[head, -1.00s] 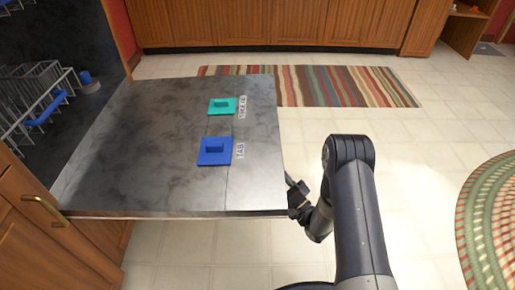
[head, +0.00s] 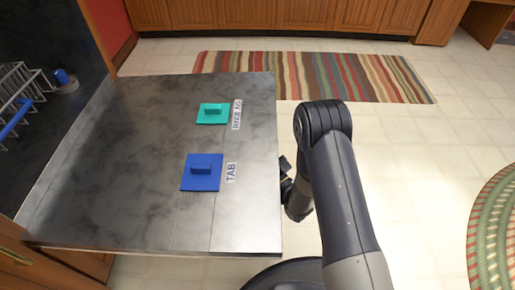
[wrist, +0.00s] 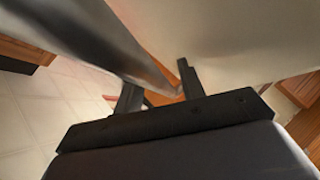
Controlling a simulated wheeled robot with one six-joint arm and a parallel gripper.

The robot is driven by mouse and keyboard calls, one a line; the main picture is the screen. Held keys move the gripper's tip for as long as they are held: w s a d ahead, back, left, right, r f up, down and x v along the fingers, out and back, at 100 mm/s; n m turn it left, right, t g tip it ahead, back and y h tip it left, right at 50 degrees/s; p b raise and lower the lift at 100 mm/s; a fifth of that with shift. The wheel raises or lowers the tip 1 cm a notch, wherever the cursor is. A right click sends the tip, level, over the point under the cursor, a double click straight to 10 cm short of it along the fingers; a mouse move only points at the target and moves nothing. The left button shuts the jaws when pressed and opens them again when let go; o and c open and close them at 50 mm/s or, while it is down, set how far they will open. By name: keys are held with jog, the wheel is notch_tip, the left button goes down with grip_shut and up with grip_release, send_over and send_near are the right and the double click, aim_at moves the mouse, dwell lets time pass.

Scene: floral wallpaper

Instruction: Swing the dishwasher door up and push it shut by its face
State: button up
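The dishwasher door (head: 120,150) hangs open, its dark marbled inner face up and roughly level. On it sit a blue block labelled TAB (head: 202,172) and a teal block labelled RINSE AID (head: 213,113). My gripper (head: 286,168) is just off the door's outer right edge, partly hidden by that edge and by my arm. In the wrist view my gripper (wrist: 158,88) has its two fingers apart with a gap between them. The door's edge (wrist: 110,45) and a pale surface of it lie close to the fingers. I cannot tell whether they touch.
The dishwasher's interior with a white dish rack (head: 20,90) is at the left. Wooden cabinets (head: 270,15) line the back. A striped rug (head: 350,78) and a round braided rug (head: 497,225) lie on the tiled floor.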

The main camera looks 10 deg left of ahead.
grip_shut()
dwell(0.4)
jog(key=shift+r, duration=0.1)
